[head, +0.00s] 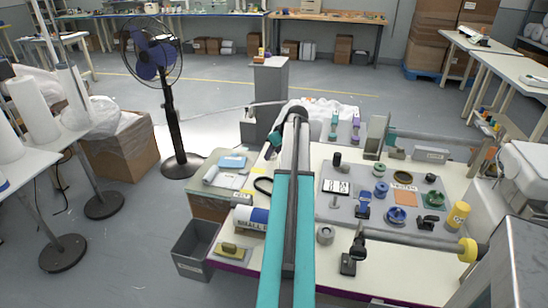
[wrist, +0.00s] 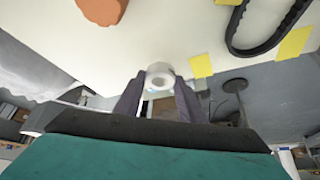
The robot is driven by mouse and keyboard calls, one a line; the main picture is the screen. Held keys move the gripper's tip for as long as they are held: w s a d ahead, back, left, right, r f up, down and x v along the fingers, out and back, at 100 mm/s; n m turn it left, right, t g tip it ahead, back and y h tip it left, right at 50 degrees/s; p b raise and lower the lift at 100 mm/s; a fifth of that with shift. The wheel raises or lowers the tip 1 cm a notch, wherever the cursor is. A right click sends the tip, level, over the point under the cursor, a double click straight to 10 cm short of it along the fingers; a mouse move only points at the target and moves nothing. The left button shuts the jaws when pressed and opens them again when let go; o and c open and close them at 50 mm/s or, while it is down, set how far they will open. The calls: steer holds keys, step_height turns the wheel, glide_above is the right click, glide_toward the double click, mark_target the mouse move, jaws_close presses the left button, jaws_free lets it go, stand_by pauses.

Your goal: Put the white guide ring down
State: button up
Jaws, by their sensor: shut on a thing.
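The white guide ring (wrist: 159,68) shows in the middle of the wrist view, between the two dark fingers of my gripper (wrist: 158,92). The fingers are shut on it, one on each side. The pale table top (wrist: 150,38) fills the upper part of that view behind the ring. I cannot tell how high the ring is or whether it touches anything besides the fingers. In the head view my arm stretches forward over the table, and I cannot make out the ring there.
In the wrist view, an orange piece (wrist: 102,9), a black belt loop (wrist: 236,37) and yellow notes (wrist: 201,66) lie on the table. In the head view, a grey board (head: 345,211) with several parts lies right of my arm, and a labelled roll (head: 246,217) left.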

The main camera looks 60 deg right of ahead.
steer(key=shift+f, duration=1.2)
steer(key=shift+f, duration=0.1)
steer(key=o, duration=1.2)
steer(key=shift+c, duration=0.2)
steer(key=v, duration=1.2)
steer(key=shift+b, duration=0.4)
steer(key=shift+r, duration=0.2)
step_height(320, 180, up, 21)
steer(key=p, duration=2.1)
steer(key=shift+r+p, duration=0.4)
steer(key=shift+p, duration=0.1)
